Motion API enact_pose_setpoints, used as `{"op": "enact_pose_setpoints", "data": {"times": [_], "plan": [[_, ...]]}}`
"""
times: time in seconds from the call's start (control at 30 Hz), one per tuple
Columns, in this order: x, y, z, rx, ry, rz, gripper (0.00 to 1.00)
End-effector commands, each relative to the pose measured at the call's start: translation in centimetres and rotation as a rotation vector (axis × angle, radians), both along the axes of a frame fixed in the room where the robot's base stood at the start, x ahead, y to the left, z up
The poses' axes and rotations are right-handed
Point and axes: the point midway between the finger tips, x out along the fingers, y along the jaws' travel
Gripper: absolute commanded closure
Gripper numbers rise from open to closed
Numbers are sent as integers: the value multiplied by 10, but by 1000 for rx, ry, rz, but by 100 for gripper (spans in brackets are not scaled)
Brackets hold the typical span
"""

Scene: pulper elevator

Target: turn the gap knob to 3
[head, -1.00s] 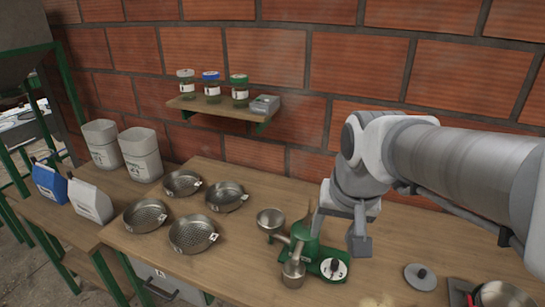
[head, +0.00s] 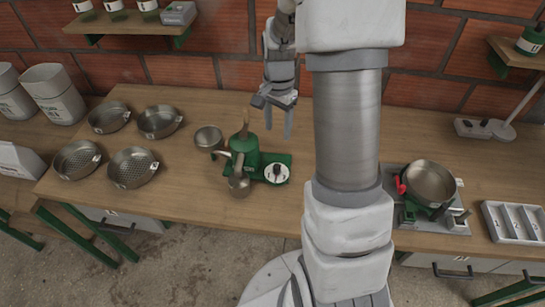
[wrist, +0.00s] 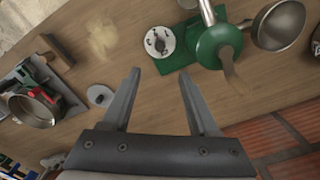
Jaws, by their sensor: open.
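The gap knob (head: 277,172) is a round white dial with a dark centre. It sits on the green base at the right of the small green pulper (head: 244,155). In the wrist view the knob (wrist: 160,42) lies beyond my fingertips, next to the pulper's green body (wrist: 215,45). The numbers on the dial are too small to read. My gripper (head: 278,118) is open and empty above the table, behind and a little above the knob. In the wrist view its two fingers (wrist: 160,88) are spread apart, with bare table between them.
Several steel sieve pans (head: 133,167) stand on the wooden table (head: 205,185) left of the pulper. A scale with a steel pan (head: 430,183) and a compartment tray (head: 515,221) are at the right. A grey lid (wrist: 100,96) lies near the left finger.

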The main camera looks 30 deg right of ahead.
Motion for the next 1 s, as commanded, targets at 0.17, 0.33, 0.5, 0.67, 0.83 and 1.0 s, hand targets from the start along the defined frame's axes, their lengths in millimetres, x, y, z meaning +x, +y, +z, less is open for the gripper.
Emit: {"op": "enact_pose_setpoints", "data": {"times": [0.17, 0.33, 0.5, 0.67, 0.83, 1.0], "plan": [[-2, 0, -27, 2, 7, -1, 40], [-2, 0, -64, 1, 6, 1, 40], [-2, 0, -99, 2, 5, 1, 40], [-1, 0, -129, 1, 5, 2, 40], [-1, 0, -153, 1, 3, 1, 40], [-1, 0, -167, 0, 1, 2, 40]]}}
